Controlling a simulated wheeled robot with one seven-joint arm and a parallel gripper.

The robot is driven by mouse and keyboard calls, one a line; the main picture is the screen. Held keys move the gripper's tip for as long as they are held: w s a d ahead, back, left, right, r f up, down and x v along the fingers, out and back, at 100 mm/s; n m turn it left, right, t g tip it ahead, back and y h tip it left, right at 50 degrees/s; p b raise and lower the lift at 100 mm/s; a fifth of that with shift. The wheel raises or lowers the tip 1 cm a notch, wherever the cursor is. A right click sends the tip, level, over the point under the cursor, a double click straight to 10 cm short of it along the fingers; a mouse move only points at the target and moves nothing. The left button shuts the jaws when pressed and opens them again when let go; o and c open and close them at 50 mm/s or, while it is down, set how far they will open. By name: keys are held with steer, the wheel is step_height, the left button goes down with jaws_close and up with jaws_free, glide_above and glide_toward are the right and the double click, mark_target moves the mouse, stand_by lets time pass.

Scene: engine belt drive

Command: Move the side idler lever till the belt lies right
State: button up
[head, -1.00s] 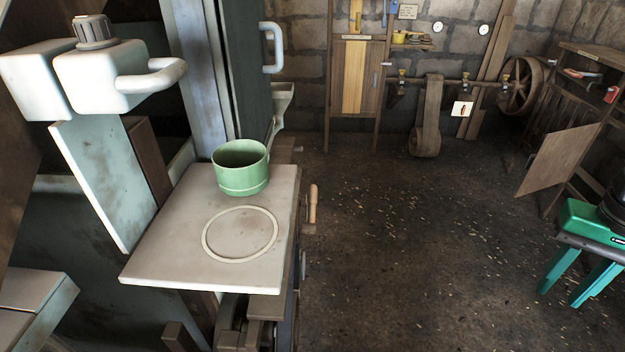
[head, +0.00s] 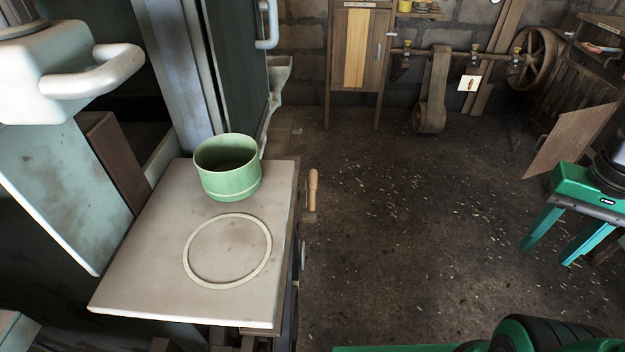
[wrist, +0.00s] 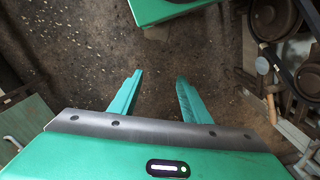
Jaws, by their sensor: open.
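My gripper (head: 551,254) is at the right of the head view, its two teal fingers pointing down, apart and empty. In the wrist view its fingers (wrist: 159,78) are spread above bare floor. A short wooden handle (head: 313,190) stands upright at the right side of the machine table; I cannot tell if it belongs to the idler lever. A broad brown belt (head: 434,85) hangs from the wall shaft to a low roller.
The pale machine table (head: 130,290) fills the left, with a green pot (head: 228,182) and a flat ring (head: 190,262) on it. A spoked wheel (head: 518,60) and a tilted wooden board (head: 568,140) stand at the back right. The middle floor is clear.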

steer(key=w+a+f+n+y, duration=0.1)
steer(key=w+a+f+n, duration=0.15)
steer(key=w, duration=0.35)
steer(key=w+a+f+n, duration=0.1)
steer(key=w+f, duration=0.2)
steer(key=w, duration=0.2)
steer(key=t+y, duration=1)
steer(key=y, duration=0.4)
glide_toward(313, 178)
steer(key=x, duration=0.3)
steer(key=f+x, duration=0.1)
steer(key=x, duration=0.3)
steer(key=w+x, duration=0.1)
steer(key=x, duration=0.2)
steer(key=shift+w+f, duration=0.15)
steer(key=shift+f, duration=0.05)
